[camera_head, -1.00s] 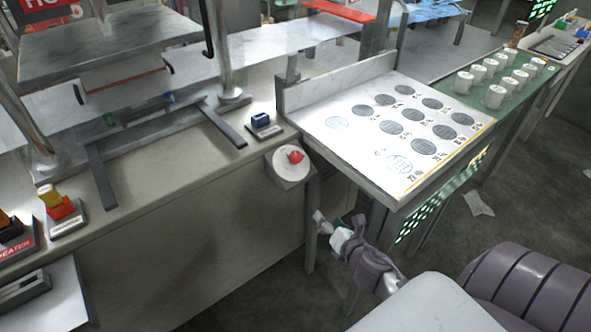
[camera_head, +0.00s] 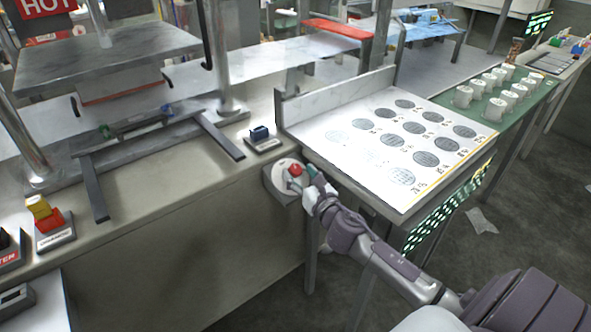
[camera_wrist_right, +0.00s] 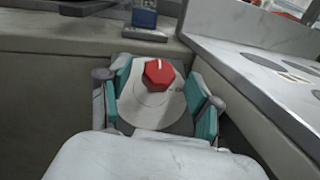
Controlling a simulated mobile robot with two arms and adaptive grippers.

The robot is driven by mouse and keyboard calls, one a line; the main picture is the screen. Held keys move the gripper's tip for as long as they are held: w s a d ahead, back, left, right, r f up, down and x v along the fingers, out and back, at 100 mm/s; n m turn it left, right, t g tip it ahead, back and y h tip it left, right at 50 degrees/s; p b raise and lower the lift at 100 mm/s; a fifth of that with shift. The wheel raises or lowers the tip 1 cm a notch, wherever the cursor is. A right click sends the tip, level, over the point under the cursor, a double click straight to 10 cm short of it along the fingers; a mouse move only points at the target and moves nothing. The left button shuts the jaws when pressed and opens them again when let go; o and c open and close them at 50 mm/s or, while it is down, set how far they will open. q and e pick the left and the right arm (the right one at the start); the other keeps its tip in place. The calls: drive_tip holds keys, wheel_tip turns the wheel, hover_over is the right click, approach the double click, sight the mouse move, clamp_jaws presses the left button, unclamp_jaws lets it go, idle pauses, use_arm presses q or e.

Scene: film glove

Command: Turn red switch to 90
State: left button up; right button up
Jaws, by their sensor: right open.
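The red switch (camera_head: 296,169) is a red knob on a round white dial (camera_head: 283,164), set on a grey box at the front of the counter. In the right wrist view the red switch (camera_wrist_right: 158,73) carries a pale mark near its top edge. My right gripper (camera_head: 303,176) is open in front of the dial. In the right wrist view its teal-padded fingers (camera_wrist_right: 160,92) stand on either side of the knob, with gaps between pads and knob. How deep the fingertips reach is hard to tell. My left gripper is not in view.
A white table (camera_head: 350,165) with dark printed discs stands close on the right of the dial. A blue switch (camera_head: 260,133) sits on the counter behind it. A red and yellow switch (camera_head: 48,218) is at the left.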

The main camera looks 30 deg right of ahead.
drive_tip(key=shift+w+d, duration=0.2)
drive_tip(key=shift+w, duration=1.15)
drive_tip(key=shift+c, duration=0.3)
drive_tip(key=c, duration=1.1)
